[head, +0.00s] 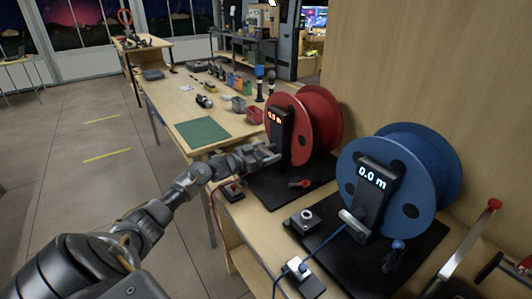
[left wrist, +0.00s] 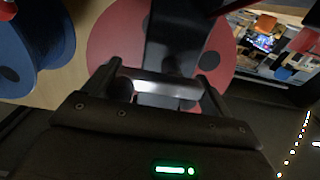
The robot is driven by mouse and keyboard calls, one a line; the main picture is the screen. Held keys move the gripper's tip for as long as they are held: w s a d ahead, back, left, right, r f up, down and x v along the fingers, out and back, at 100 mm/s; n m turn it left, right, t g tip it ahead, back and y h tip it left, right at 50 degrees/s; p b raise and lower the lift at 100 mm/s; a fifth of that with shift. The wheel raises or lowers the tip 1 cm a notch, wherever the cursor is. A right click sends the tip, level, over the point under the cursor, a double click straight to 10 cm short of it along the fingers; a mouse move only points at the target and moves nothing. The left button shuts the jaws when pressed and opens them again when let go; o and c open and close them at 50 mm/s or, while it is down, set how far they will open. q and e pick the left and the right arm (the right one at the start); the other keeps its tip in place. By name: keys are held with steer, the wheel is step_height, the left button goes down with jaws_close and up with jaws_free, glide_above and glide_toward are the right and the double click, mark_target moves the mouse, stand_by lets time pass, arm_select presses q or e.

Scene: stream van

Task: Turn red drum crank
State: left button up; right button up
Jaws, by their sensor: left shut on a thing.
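The red drum (head: 318,112) stands upright on a black mat, with a dark post and a "0.0 m" display (head: 276,117) in front. It also fills the middle of the left wrist view (left wrist: 112,42). My left gripper (head: 272,154) is at the lower front of this post. In the left wrist view its fingers (left wrist: 160,88) are shut on a pale metal cylinder (left wrist: 155,90) in front of the drum. A small red-handled part (head: 301,183), possibly the crank, shows low beside the drum; its attachment is unclear. My right gripper is not in view.
A blue drum (head: 432,150) with its own "0.0 m" post stands close on the right. A green mat (head: 202,132) lies on the bench behind.

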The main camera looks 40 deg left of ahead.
arm_select(q)
steer(key=o, duration=0.8)
steer(key=shift+a, duration=0.1)
steer(key=shift+o, duration=0.2)
steer(key=shift+r, duration=0.35)
step_height(320, 180, up, 2)
steer(key=shift+r, duration=0.25)
steer(key=s+d+r, duration=0.8)
steer(key=s+r, duration=0.1)
steer(key=s, duration=0.2)
steer(key=shift+d+r+b, duration=0.25)
steer(key=shift+r+b, duration=0.15)
steer(key=shift+b, duration=0.05)
steer(key=shift+s, duration=0.15)
